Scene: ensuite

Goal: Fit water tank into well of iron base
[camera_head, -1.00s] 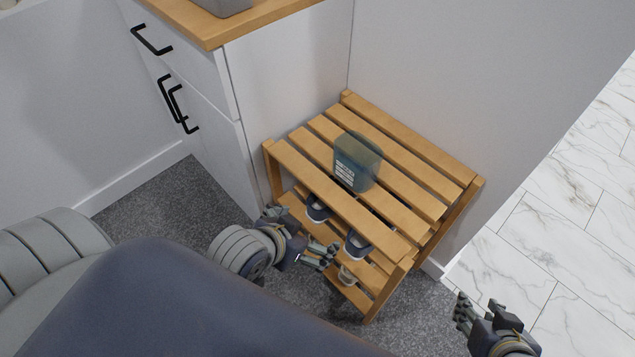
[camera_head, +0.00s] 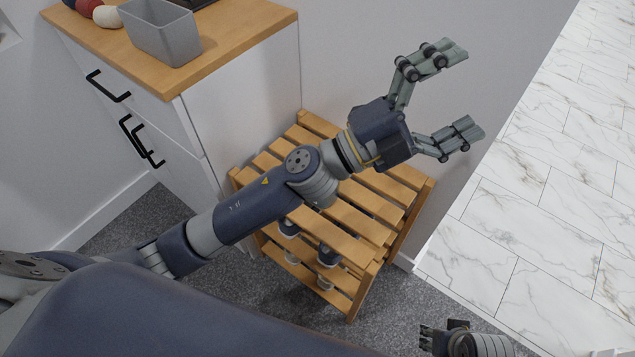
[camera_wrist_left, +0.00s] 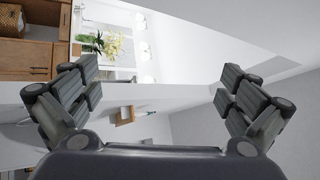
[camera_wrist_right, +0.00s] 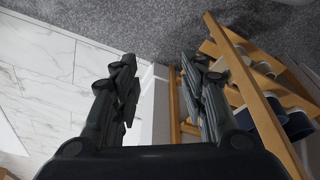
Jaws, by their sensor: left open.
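My left gripper (camera_head: 470,90) is open and empty, raised above the slatted wooden rack (camera_head: 408,178) with its fingers spread to the right. Its spread fingers also show in the left wrist view (camera_wrist_left: 160,92), with nothing between them. The translucent teal water tank seen earlier on the rack's top is out of sight now, where my left arm covers the slats. I cannot make out an iron base in any view. My right gripper (camera_head: 432,340) is low at the bottom edge of the head view. In the right wrist view (camera_wrist_right: 158,65) its fingers are apart and empty, beside the rack.
Shoes (camera_head: 328,257) sit on the rack's lower shelf. A white cabinet (camera_head: 245,100) with a wooden top stands left of the rack, carrying a grey bin (camera_head: 170,42) and yarn balls (camera_head: 107,16). A wall stands behind the rack. Marble floor (camera_head: 545,230) at right is clear.

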